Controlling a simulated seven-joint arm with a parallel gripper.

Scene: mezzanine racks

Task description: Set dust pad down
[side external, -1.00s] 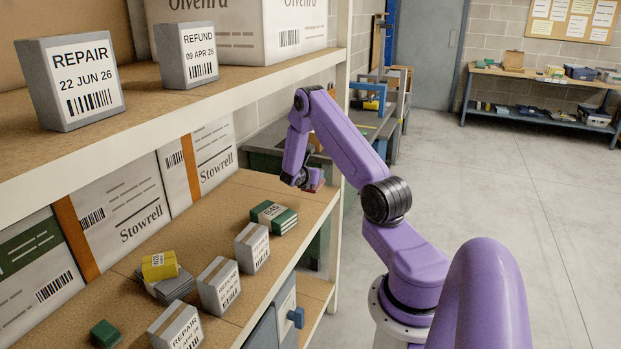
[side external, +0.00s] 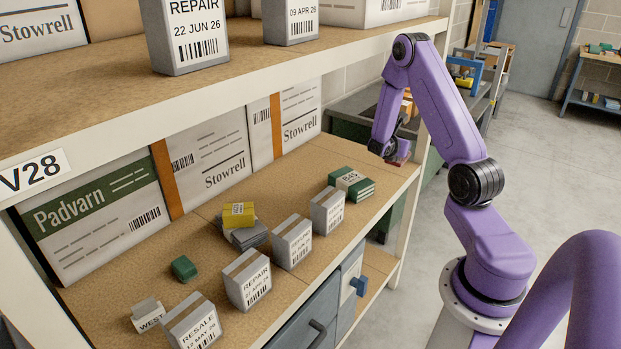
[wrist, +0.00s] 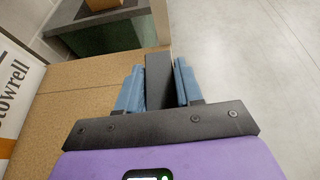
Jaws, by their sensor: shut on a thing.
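My gripper (wrist: 158,88) is shut on a dark grey, narrow thing (wrist: 158,75), which I take to be the dust pad. It shows between two blue finger pads in the wrist view, with no readable marking. In the side view my gripper (side external: 398,151) is low over the right end of the middle shelf (side external: 318,160), near its outer edge. A small reddish patch shows at its tip there. The gap between the held thing and the shelf board is hard to judge. The wrist view shows bare shelf board (wrist: 88,108) to the left and floor to the right.
A green labelled stack (side external: 352,184) lies left of my gripper. Several grey labelled boxes (side external: 292,243) stand along the front edge. A yellow block (side external: 238,215) rests on grey pieces. Stowrell cartons (side external: 213,150) line the back. The upper shelf (side external: 260,70) overhangs. Board behind the green stack is bare.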

